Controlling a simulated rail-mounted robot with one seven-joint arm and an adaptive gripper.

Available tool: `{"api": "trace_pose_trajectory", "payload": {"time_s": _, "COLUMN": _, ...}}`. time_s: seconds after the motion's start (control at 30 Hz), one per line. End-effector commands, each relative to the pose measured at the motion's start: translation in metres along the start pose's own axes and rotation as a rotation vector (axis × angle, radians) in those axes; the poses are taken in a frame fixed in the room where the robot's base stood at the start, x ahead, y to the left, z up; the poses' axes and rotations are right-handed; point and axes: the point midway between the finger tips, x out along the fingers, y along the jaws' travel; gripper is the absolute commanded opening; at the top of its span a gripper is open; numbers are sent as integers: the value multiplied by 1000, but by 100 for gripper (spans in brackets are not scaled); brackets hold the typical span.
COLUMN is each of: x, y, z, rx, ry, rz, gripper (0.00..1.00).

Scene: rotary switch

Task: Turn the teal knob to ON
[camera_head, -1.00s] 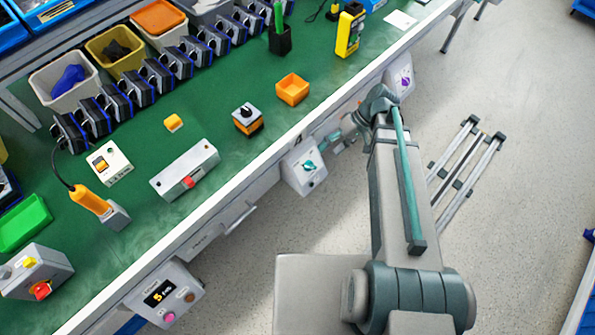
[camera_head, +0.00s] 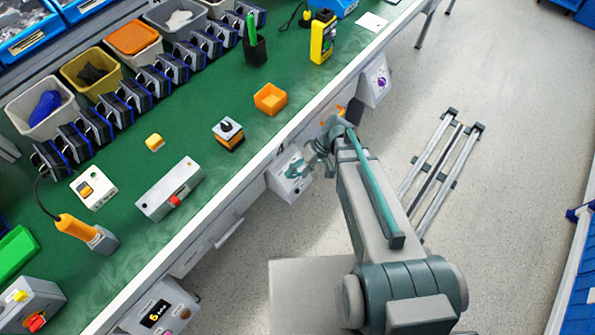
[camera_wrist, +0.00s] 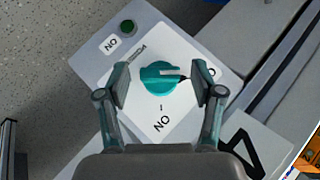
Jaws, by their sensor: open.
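The teal knob (camera_wrist: 160,77) sits on a white plate on a grey switch box (camera_wrist: 95,62), seen close in the wrist view. Another label (camera_wrist: 162,123), ON seen upside down, lies below the knob beside a short tick. My gripper (camera_wrist: 166,84) is open, with one finger on each side of the knob and gaps visible. In the head view the box (camera_head: 288,184) hangs on the bench front, and my gripper partly covers its face.
A green button (camera_wrist: 128,26) with its own label is on the same box. Another box with a purple knob (camera_head: 382,83) hangs farther along the bench front. The green bench top (camera_head: 205,225) holds several devices above.

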Motion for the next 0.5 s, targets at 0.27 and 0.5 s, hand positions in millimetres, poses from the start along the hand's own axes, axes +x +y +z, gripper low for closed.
{"api": "trace_pose_trajectory", "payload": {"time_s": 0.27, "x": 3, "y": 0, "z": 0, "rx": 0, "ry": 0, "rz": 0, "gripper": 67}}
{"api": "trace_pose_trajectory", "payload": {"time_s": 0.5, "x": 3, "y": 0, "z": 0, "rx": 0, "ry": 0, "rz": 0, "gripper": 38}}
